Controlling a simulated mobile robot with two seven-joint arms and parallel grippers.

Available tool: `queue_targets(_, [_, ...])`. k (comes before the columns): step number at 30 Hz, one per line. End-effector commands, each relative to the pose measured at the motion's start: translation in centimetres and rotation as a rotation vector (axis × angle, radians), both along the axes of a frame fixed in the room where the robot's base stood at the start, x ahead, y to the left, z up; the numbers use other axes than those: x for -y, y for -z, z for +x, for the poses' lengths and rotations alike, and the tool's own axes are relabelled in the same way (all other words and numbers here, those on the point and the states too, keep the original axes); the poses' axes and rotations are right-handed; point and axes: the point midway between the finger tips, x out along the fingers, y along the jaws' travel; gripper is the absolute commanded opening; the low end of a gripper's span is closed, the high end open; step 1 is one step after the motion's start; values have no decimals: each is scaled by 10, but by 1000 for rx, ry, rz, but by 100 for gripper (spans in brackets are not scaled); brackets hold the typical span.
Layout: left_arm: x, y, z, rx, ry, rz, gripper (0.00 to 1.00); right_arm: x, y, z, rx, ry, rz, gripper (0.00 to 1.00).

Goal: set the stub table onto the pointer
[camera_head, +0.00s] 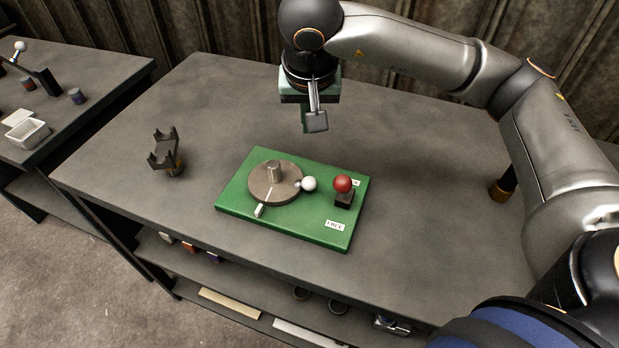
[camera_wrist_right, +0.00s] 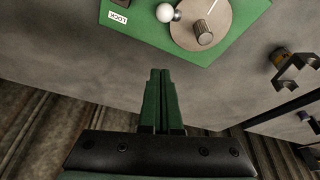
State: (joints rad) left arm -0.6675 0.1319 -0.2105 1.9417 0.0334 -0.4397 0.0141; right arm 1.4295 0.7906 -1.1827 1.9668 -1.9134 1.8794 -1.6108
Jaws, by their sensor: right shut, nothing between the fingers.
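The stub table is a brown-grey disc (camera_head: 262,193) on a green board (camera_head: 300,226), with a grey stub (camera_head: 274,172) upright at its middle. A white ball knob (camera_head: 309,184) sticks out from its right rim. A white line on the disc runs toward the pointer, a small white block (camera_head: 259,210) at the front rim; exact alignment is too small to tell. The disc also shows in the wrist view (camera_wrist_right: 185,30), where the pointer is out of sight. My right gripper (camera_head: 317,122) is shut and empty, above the table behind the board. My left gripper is not in view.
A red ball knob (camera_head: 343,184) on a dark block stands at the board's right, near one label; a FREE label (camera_head: 334,226) lies forward. A dark pronged holder (camera_head: 165,155) stands left. A side bench (camera_head: 100,75) holds a white bin (camera_head: 27,131). Table around the board is clear.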

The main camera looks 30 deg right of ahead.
Motion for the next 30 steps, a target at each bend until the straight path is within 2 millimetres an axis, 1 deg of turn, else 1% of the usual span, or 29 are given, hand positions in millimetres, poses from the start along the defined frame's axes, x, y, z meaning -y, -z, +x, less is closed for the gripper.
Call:
queue_targets(1, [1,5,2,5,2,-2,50,0,7,0,1,0,0,0])
queue_targets(5, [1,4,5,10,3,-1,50,0,11,1,0,0,0,0])
queue_targets(8, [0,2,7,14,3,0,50,2,18,3,-3,2,0,0])
queue_targets(11, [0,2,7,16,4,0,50,5,33,7,-5,3,0,0])
queue_targets(18, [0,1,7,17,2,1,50,13,82,22,-6,2,-1,0])
queue_targets(22, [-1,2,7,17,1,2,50,17,107,30,-4,2,-2,0])
queue_targets(23, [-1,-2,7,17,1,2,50,12,102,24,-1,-5,0,0])
queue_targets(24, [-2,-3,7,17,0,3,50,9,102,18,-1,-5,1,0])
queue_targets(30, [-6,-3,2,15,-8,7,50,0,104,-1,0,-3,-1,0])
